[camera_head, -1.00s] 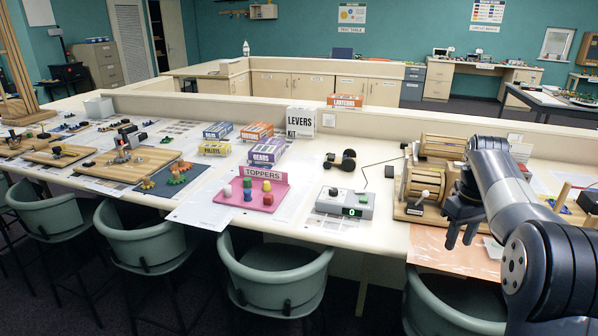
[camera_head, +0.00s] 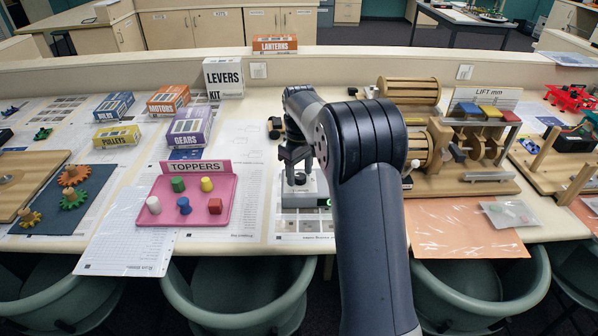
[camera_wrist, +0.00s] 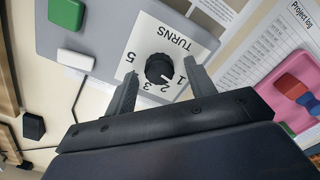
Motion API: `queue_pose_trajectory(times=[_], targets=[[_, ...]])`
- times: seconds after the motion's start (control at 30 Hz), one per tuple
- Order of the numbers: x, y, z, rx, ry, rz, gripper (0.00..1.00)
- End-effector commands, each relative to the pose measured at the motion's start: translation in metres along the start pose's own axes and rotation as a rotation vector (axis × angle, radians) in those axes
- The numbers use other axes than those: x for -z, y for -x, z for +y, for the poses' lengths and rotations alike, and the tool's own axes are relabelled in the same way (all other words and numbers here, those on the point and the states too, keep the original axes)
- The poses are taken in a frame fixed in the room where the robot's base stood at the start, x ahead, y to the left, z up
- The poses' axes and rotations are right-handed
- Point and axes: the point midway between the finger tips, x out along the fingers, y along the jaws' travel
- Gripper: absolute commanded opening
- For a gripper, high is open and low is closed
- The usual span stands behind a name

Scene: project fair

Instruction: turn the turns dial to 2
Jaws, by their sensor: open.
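The turns dial (camera_wrist: 158,68) is a black round knob on a white plate marked TURNS, with 1, 2, 3 and 5 readable around it. Its white mark points toward the side of 1 and 2; I cannot tell exactly where. The plate is on a grey control box (camera_wrist: 100,28). My gripper (camera_wrist: 160,72) is open, with one finger on each side of the dial in the wrist view; whether they touch it is unclear. In the head view my gripper (camera_head: 293,158) is over the box (camera_head: 308,198), which it partly hides.
The box also carries a green button (camera_wrist: 67,13) and a white button (camera_wrist: 76,60). A pink toppers tray (camera_head: 222,212) with several pegs stands left of it. A wooden gear rig (camera_head: 450,185) stands to the right, and a levers kit box (camera_head: 223,78) behind.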

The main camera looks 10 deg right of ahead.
Motion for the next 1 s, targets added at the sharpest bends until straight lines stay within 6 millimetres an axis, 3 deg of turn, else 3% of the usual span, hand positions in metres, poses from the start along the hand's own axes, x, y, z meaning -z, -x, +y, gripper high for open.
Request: queue_pose_trajectory(times=[0.33, 0.87, 1.0], targets=[[-0.0001, -0.0049, -0.0002, 0.001, 0.0, -0.001, 0.52], [-0.0001, -0.0045, -0.0002, 0.0, 0.0, 0.0, 0.09], [0.0, -0.0043, -0.0002, 0.001, -0.004, -0.001, 0.07]])
